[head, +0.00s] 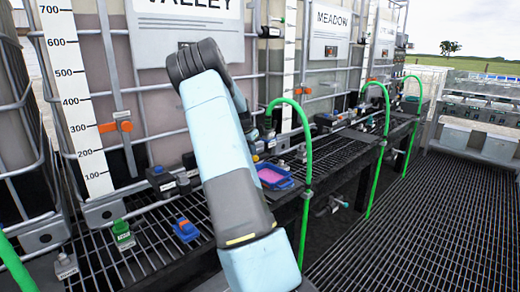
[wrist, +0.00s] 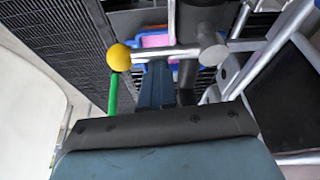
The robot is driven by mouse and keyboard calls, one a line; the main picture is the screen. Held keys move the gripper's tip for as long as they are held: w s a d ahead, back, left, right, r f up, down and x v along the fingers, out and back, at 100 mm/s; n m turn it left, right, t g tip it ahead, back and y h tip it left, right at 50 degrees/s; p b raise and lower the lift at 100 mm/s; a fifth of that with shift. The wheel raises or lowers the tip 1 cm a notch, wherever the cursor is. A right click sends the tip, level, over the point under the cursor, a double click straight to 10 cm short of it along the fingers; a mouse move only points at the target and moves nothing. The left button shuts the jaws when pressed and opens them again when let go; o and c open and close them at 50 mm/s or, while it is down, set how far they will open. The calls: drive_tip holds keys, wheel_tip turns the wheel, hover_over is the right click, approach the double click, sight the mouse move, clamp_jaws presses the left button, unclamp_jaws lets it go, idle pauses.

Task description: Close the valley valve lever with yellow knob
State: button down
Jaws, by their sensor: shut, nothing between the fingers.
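The valley valve lever (wrist: 165,52) is a pale metal bar in the wrist view, lying nearly level across the picture. Its yellow knob (wrist: 119,57) is at the left end, and a round metal end is at the right. A dark pipe stands behind the bar. My gripper (wrist: 157,72) is shut and empty, its narrow blue-grey fingers pointing up at the middle of the bar. Whether they touch it I cannot tell. In the head view my arm hides the gripper and the lever. The tote with the VALLEY sign (head: 190,14) stands behind the arm.
A green hose (head: 306,150) arches right of my arm, near a blue tray with pink contents (head: 273,177). Small blue (head: 186,229) and green (head: 122,234) items sit on the grated shelf (head: 150,262). The grated floor (head: 430,220) at right is clear.

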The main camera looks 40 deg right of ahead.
wheel_tip(320, 180, up, 10)
drive_tip(key=shift+s+d, duration=0.25)
drive_tip(key=shift+d, duration=0.1)
drive_tip(key=shift+f, duration=0.1)
idle(0.4)
